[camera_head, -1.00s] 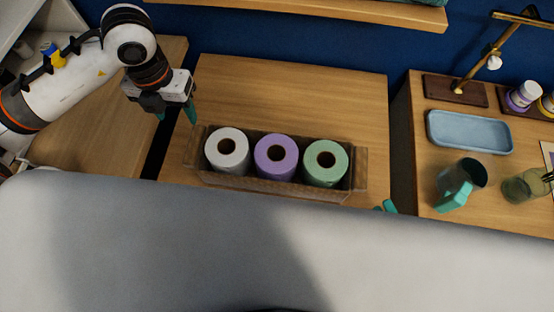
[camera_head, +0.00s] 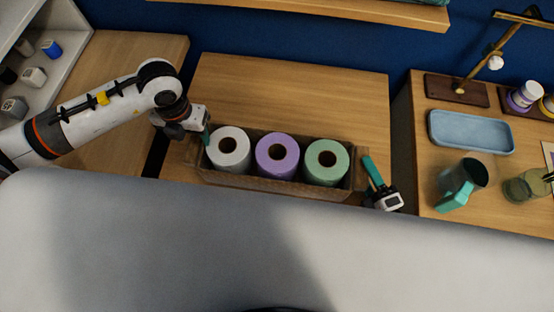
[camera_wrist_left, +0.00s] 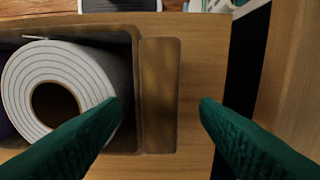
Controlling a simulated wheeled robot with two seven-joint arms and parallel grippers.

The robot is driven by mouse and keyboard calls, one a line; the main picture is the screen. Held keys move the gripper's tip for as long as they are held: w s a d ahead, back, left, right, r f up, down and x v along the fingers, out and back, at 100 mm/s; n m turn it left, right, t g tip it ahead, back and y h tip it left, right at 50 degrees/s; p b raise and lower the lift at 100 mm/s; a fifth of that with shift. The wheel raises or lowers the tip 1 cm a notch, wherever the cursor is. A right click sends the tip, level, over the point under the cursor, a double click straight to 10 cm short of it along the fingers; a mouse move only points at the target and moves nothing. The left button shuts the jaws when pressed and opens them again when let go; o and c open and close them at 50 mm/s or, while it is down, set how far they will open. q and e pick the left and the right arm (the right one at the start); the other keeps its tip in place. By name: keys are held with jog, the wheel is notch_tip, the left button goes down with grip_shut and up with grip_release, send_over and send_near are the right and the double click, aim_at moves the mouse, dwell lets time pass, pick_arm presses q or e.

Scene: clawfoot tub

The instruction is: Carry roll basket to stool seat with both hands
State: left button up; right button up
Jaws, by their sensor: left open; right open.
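The roll basket (camera_head: 280,188) is a brown, long box on a light wooden top (camera_head: 290,90). It holds a white roll (camera_head: 228,150), a purple roll (camera_head: 277,155) and a green roll (camera_head: 326,160), side by side. My left gripper (camera_head: 198,138) is open at the basket's left end. In the left wrist view, the basket's end handle (camera_wrist_left: 160,95) lies between its spread fingers (camera_wrist_left: 160,108), and the white roll (camera_wrist_left: 60,90) shows beside it. My right gripper (camera_head: 372,178) is open just off the basket's right end, partly hidden. I cannot identify the stool seat.
A large pale grey curved surface (camera_head: 160,240) fills the foreground. The right-hand wooden top (camera_head: 430,155) carries a blue tray (camera_head: 470,132), a dark cup (camera_head: 463,177) and a glass jar (camera_head: 525,187). A shelf (camera_head: 330,10) runs along the blue wall. The wood behind the basket is clear.

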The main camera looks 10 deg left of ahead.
pick_arm(q)
jog(key=shift+f, duration=0.65)
pick_arm(e)
jog(key=shift+w+a, duration=0.35)
jog(key=shift+w, duration=0.25)
pick_arm(q)
jog(key=shift+c, duration=0.6)
pick_arm(e)
jog(key=shift+c, duration=0.5)
pick_arm(q)
jog(key=c, duration=0.9)
pick_arm(e)
jog(key=c, duration=0.9)
pick_arm(q)
grip_shut()
pick_arm(e)
grip_shut()
jog(key=shift+r, duration=0.1)
